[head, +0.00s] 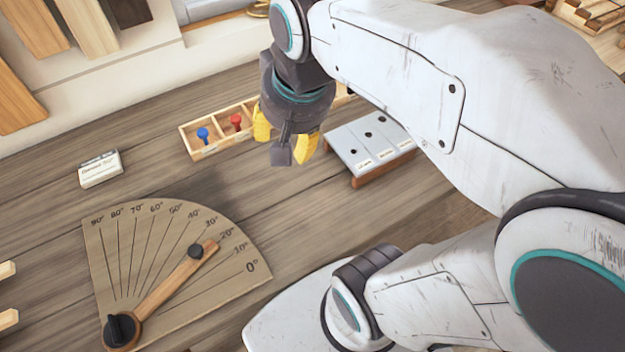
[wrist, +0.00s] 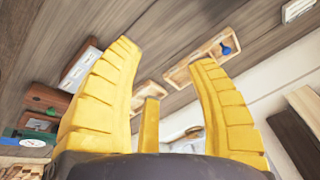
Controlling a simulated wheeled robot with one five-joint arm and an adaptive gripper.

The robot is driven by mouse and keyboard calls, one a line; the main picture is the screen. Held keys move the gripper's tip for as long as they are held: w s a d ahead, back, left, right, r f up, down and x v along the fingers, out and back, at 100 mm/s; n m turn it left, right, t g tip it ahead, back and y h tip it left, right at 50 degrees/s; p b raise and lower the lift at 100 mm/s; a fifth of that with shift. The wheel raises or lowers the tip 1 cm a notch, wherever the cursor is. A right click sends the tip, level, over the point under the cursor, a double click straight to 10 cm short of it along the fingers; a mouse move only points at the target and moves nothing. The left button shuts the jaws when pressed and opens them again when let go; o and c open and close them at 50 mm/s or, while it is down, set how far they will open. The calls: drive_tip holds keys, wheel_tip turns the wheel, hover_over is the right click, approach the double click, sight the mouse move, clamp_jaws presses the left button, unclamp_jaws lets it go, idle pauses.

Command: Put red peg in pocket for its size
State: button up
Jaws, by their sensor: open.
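The red peg (head: 236,121) is in the compartmented wooden tray (head: 190,142), right of a blue peg (head: 203,134). A pale plate (head: 345,148) on a wooden base has several dark holes and small labels, too small to read. My gripper (head: 285,142) is open and empty, above the bench between tray and plate, covering part of the tray's right end. In the wrist view, the yellow fingers (wrist: 166,56) are spread apart. The tray (wrist: 180,76) and blue peg (wrist: 227,50) show beyond them; I cannot make out the red peg there.
A wooden angle gauge (head: 105,245) with a pivoting arm lies in the front left. A small white labelled block (head: 100,170) sits left of the tray. Planks (head: 30,25) lean at the back left. Bare bench lies between gauge and tray.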

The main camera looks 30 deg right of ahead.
drive_tip(key=s+f+n, duration=0.4)
drive_tip(key=s+n, duration=0.1)
drive_tip(key=s, duration=0.2)
drive_tip(key=shift+s+f+t, duration=0.15)
drive_tip(key=shift+f+t, duration=0.2)
drive_tip(key=shift+t, duration=0.05)
idle(1.6)
